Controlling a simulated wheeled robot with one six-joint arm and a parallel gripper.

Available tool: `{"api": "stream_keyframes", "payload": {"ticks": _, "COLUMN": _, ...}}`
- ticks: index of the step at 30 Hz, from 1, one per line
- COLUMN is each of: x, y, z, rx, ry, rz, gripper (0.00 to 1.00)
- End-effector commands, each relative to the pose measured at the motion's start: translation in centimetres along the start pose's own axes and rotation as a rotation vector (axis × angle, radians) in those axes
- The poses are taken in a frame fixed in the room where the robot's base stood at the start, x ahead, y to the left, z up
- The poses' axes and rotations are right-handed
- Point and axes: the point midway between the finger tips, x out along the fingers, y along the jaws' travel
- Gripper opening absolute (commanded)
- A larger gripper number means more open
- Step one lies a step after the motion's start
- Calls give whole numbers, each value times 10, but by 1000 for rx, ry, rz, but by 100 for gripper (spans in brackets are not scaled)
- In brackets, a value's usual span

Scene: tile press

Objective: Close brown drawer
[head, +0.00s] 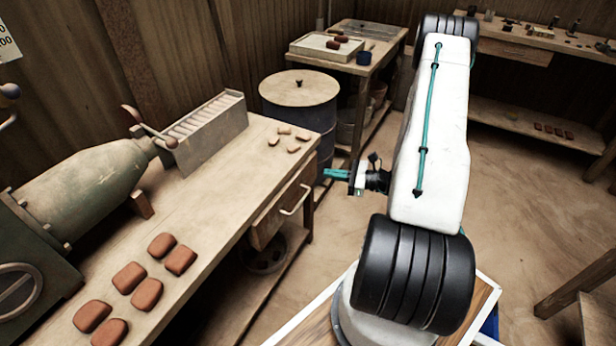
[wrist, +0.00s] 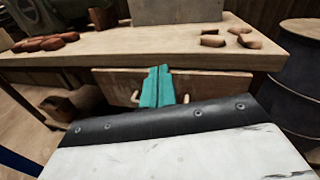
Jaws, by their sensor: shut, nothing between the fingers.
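The brown drawer (head: 275,213) is set under the top of the workbench on the left, and its front faces my arm. A pale bar handle (head: 297,199) is on its front. I cannot tell for sure how far the drawer stands out. In the wrist view the drawer front (wrist: 218,85) lies straight ahead under the bench edge. My gripper (head: 326,173) has teal fingers, shut and empty, just right of the drawer front in the head view. In the wrist view the fingers (wrist: 161,72) hide the middle of the handle (wrist: 185,99); contact is unclear.
The workbench (head: 220,220) carries several reddish tiles (head: 130,277), a press (head: 90,190) and a slotted box (head: 208,133). A blue drum (head: 300,105) stands past the bench's far end. The floor (head: 345,230) between bench and arm is clear.

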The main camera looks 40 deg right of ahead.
Motion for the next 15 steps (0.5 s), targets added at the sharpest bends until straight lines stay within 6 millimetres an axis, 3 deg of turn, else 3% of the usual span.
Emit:
{"api": "stream_keyframes", "payload": {"ticks": 1, "x": -12, "y": 0, "z": -21, "rx": 38, "ry": -4, "rz": -64, "gripper": 0}}
{"api": "stream_keyframes", "payload": {"ticks": 3, "x": -24, "y": -2, "z": -42, "rx": 72, "ry": -6, "rz": -138, "gripper": 0}}
{"api": "stream_keyframes", "payload": {"ticks": 6, "x": -36, "y": -2, "z": -62, "rx": 105, "ry": -8, "rz": -207, "gripper": 0}}
{"api": "stream_keyframes", "payload": {"ticks": 11, "x": -38, "y": -3, "z": -74, "rx": 121, "ry": -9, "rz": -247, "gripper": 0}}
{"api": "stream_keyframes", "payload": {"ticks": 15, "x": -20, "y": -7, "z": -74, "rx": 121, "ry": -9, "rz": -245, "gripper": 0}}
